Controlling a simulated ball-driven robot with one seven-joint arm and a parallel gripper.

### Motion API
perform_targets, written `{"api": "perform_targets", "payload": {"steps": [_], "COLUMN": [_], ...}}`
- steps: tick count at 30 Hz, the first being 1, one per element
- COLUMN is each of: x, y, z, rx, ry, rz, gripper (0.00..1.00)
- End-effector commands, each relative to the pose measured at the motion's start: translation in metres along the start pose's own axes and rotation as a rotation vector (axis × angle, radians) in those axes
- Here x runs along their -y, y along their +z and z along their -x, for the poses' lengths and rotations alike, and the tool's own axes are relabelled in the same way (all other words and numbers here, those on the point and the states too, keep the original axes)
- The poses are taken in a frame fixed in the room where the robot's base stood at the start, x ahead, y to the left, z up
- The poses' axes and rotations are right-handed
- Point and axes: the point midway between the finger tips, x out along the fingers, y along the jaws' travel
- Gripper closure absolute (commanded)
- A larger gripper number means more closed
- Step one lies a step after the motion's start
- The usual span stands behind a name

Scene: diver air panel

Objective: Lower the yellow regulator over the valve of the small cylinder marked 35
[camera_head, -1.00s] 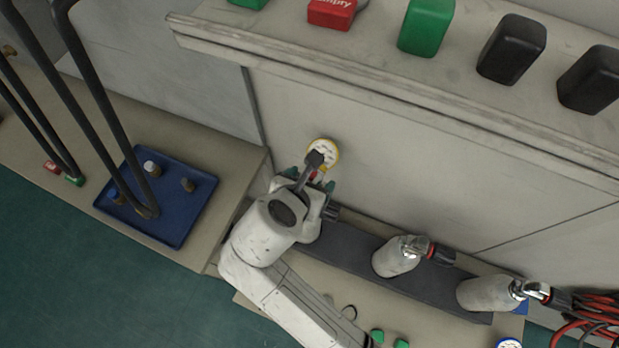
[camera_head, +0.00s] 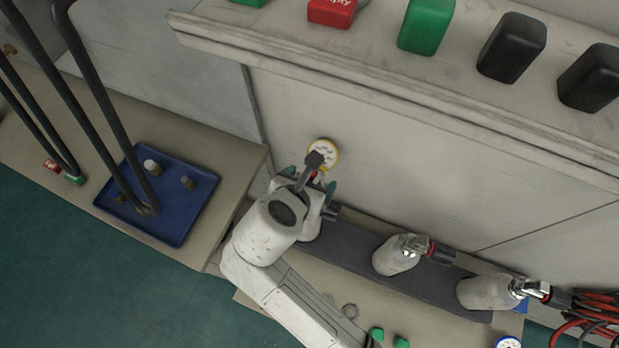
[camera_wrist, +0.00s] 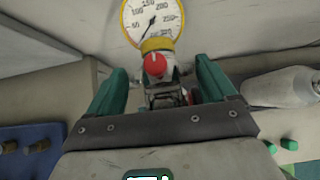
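The yellow regulator shows in the wrist view as a yellow-rimmed gauge (camera_wrist: 152,20) above a yellow collar and red knob (camera_wrist: 155,64). In the head view its gauge (camera_head: 323,153) is near the cabinet front, just beyond my gripper (camera_head: 309,180). My gripper (camera_wrist: 160,72) has green fingers, one on each side of the regulator, with visible gaps between them and its body. It looks open. Metal parts show below the knob, but my gripper hides most of them. I cannot tell whether the regulator sits on a valve. No cylinder marking 35 is readable.
Grey cylinders (camera_head: 395,256) (camera_head: 488,292) with metal fittings stand on a dark strip to the right. A blue tray (camera_head: 196,218) with small fittings lies left, under black hoses (camera_head: 100,100). The pale cabinet wall (camera_head: 400,150) rises close behind my gripper; its overhanging ledge carries several blocks.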

Motion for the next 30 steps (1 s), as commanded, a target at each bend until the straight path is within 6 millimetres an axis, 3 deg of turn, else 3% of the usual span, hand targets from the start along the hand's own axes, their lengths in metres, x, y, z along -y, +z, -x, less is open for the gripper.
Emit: {"api": "perform_targets", "payload": {"steps": [5,14,30], "x": [0.0,0.0,-0.001], "y": [-0.001,-0.002,-0.001], "z": [0.0,0.004,0.094], "rx": [-0.001,-0.004,-0.001], "ry": [-0.001,-0.002,0.002], "rz": [0.001,0.003,0.002], "gripper": [0.0,0.0,0.0]}}
